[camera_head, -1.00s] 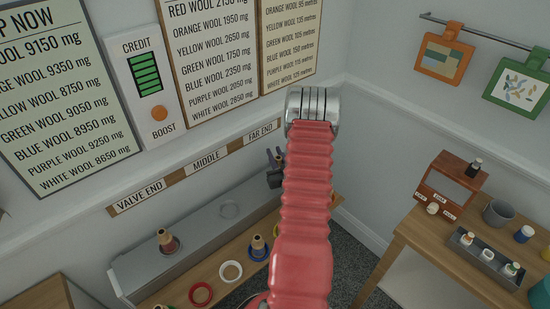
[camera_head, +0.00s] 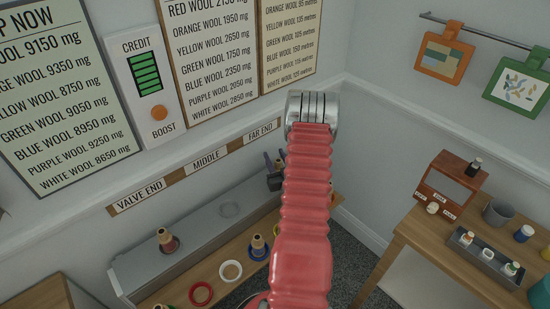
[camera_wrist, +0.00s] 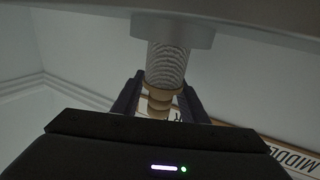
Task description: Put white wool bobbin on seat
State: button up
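The white wool bobbin (camera_wrist: 168,65) shows in the wrist view as a pale ribbed winding with a wooden end (camera_wrist: 160,99). Its wool end meets a light grey seat block (camera_wrist: 172,27) on a broad grey surface at the top of that view. My gripper (camera_wrist: 161,97) has one dark finger on each side of the wooden end, with small gaps visible. In the head view my gripper (camera_head: 274,170) is over the far end of the grey ledge (camera_head: 190,245), and the bobbin is hidden there.
A middle seat (camera_head: 230,209) on the ledge is empty. A bobbin with reddish wool (camera_head: 168,241) stands at the valve end. On the wooden shelf, a blue wool bobbin (camera_head: 258,245) stands beside empty white (camera_head: 230,262) and red (camera_head: 201,285) rings. A cluttered table is at right.

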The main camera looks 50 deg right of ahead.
jog(key=shift+r, duration=0.1)
jog(key=v, duration=1.2)
dwell(0.8)
